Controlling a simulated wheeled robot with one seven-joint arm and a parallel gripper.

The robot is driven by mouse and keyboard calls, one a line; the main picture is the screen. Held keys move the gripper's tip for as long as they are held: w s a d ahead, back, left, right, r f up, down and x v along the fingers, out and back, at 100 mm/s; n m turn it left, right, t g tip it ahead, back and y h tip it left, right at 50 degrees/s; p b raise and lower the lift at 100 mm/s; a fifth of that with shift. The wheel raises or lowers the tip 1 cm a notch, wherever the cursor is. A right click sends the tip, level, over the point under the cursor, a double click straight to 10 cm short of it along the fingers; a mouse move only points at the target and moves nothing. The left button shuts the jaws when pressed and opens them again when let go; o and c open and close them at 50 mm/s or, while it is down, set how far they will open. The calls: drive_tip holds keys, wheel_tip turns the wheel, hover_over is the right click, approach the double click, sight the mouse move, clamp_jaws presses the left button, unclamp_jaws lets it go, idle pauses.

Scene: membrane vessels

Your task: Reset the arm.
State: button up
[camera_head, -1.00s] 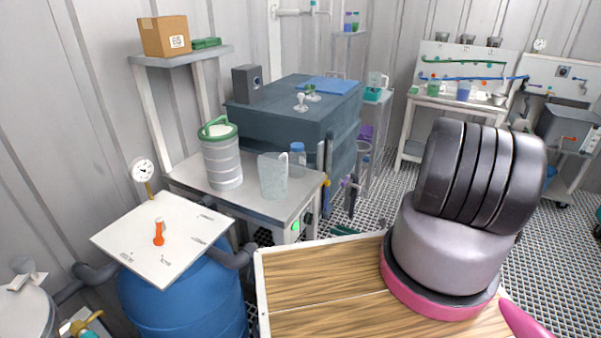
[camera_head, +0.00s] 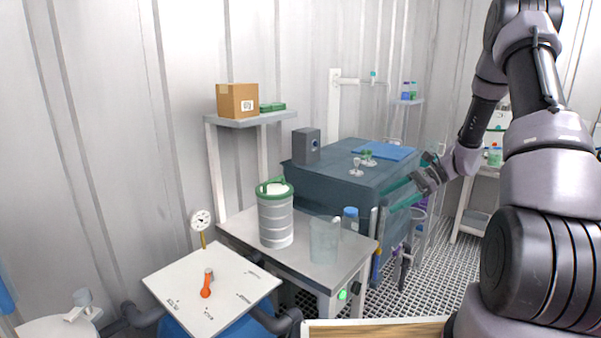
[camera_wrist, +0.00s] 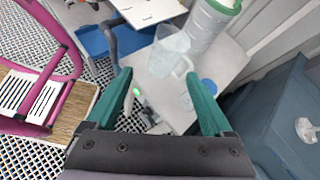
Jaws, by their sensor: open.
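My arm (camera_head: 550,185) rises along the right side of the head view and bends back toward the blue-grey cabinet. My gripper (camera_head: 400,190), with teal fingers, is in front of the cabinet's right side. In the wrist view my gripper (camera_wrist: 160,88) has its two teal fingers wide apart with nothing held between them. Beyond the fingers in that view are the metal table (camera_wrist: 228,65), a clear jug (camera_wrist: 170,50) and the canister (camera_wrist: 208,22). I cannot tell the exact gap between gripper and cabinet.
The cabinet (camera_head: 335,182) carries small glassware and a blue sheet. The table (camera_head: 290,262) holds a green-lidded canister (camera_head: 276,215) and a clear jug (camera_head: 323,240). A white panel with an orange lever (camera_head: 206,285) is at lower left. Grated floor shows at right.

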drive_tip(key=s+a+r+n+h, duration=0.1)
drive_tip(key=s+r+n+h, duration=0.15)
drive_tip(key=r, duration=0.35)
drive_tip(key=s+a+r+n+t+h, duration=0.1)
drive_tip(key=s+r+n, duration=0.1)
drive_tip(key=s+r, duration=0.3)
drive_tip(key=s+a+r+n+h, duration=0.1)
drive_tip(key=s+r+n+h, duration=0.1)
drive_tip(key=r, duration=0.5)
drive_tip(key=s+r+n+t+h, duration=0.4)
drive_tip(key=s+r+t, duration=0.2)
drive_tip(key=s+r, duration=0.5)
drive_tip(key=s, duration=0.4)
drive_tip(key=shift+d+n, duration=0.3)
drive_tip(key=shift+n, duration=0.05)
